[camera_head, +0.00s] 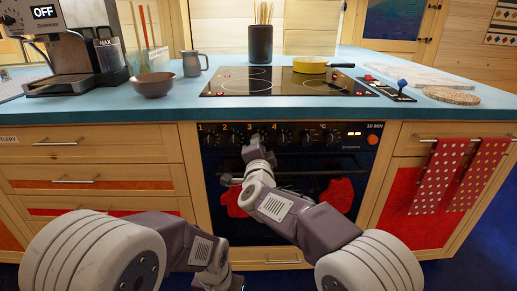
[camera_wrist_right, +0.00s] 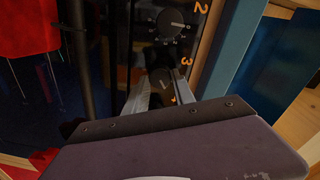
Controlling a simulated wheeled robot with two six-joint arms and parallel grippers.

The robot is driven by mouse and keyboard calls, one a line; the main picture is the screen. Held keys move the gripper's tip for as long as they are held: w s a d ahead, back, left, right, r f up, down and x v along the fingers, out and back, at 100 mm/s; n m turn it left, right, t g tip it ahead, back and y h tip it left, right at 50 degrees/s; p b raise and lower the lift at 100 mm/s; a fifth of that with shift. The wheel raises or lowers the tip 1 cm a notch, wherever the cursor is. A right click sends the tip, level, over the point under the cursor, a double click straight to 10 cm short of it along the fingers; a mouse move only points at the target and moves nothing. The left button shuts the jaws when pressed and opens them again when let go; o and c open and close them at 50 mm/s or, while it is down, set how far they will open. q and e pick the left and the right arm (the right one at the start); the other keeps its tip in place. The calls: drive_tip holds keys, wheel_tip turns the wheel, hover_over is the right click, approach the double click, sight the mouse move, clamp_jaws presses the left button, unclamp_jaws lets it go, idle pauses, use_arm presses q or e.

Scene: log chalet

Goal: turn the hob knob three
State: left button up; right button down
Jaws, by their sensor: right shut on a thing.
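The oven's dark control panel (camera_head: 340,137) carries a row of black knobs with orange numbers above them. Hob knob three (camera_wrist_right: 160,80) is a dark round knob beside the orange 3 in the right wrist view. My right gripper (camera_head: 254,148) reaches up to the panel below the number 3 and is shut on knob three. In the wrist view its fingers (camera_wrist_right: 148,97) are at the knob and partly cover it. Knob two (camera_wrist_right: 172,23) is next to it, apart from the fingers.
The oven door handle (camera_head: 318,174) and red cloths (camera_head: 337,194) are close to my right arm. The blue worktop (camera_head: 175,105) above holds the hob (camera_head: 275,88), a yellow pan (camera_head: 311,65), a bowl (camera_head: 153,84) and a coffee machine (camera_head: 78,62). Red dotted towels (camera_head: 438,175) hang at right.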

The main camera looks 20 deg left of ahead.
drive_tip(key=shift+m, duration=0.5)
drive_tip(key=shift+f, duration=0.1)
drive_tip(key=c, duration=1.1)
unclamp_jaws()
drive_tip(key=shift+o, duration=0.2)
drive_tip(key=p+v, duration=0.1)
drive_tip(key=v, duration=0.8)
drive_tip(key=shift+p, duration=0.35)
drive_tip(key=shift+d, duration=0.15)
